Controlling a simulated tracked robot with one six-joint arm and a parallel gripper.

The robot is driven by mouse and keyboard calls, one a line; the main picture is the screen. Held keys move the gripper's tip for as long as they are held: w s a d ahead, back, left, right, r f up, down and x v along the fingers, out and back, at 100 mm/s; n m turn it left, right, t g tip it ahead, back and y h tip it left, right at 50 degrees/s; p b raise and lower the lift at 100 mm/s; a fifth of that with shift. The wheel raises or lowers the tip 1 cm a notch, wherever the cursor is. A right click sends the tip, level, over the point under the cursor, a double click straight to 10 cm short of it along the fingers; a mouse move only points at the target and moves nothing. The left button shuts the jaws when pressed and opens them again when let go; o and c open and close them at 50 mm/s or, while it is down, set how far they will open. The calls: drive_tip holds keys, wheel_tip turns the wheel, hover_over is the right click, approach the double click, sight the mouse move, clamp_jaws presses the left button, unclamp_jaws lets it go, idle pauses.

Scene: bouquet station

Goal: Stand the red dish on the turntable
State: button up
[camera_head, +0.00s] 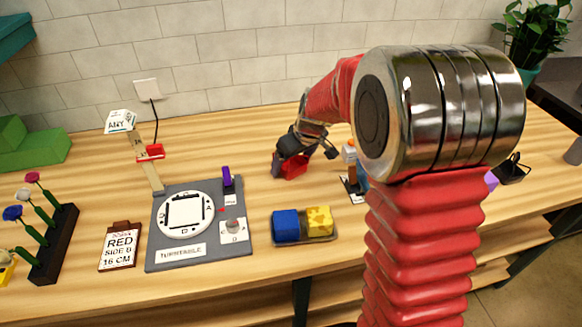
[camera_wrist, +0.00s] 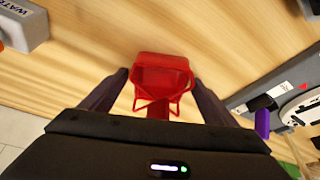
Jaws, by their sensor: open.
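The red dish (camera_head: 293,168) stands on the wooden table, right of the grey turntable board. In the wrist view the red dish (camera_wrist: 162,75) is between my two dark fingers, with a narrower red part below it. My gripper (camera_wrist: 160,82) is open around the dish, with a gap visible on each side. In the head view my gripper (camera_head: 303,150) is at the dish and partly hides it. The turntable (camera_head: 186,214) is a white disc with a dark square outline on the board. The turntable (camera_wrist: 300,108) also shows at the right edge of the wrist view.
A purple peg (camera_head: 226,177) rises from the board. A card (camera_head: 121,245) reads "RED SIDE B 16 CM". A tray (camera_head: 305,240) holds blue and yellow blocks. A flower rack (camera_head: 55,245) is at left.

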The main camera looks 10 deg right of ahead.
drive_tip(key=shift+c, duration=0.2)
drive_tip(key=c, duration=1.7)
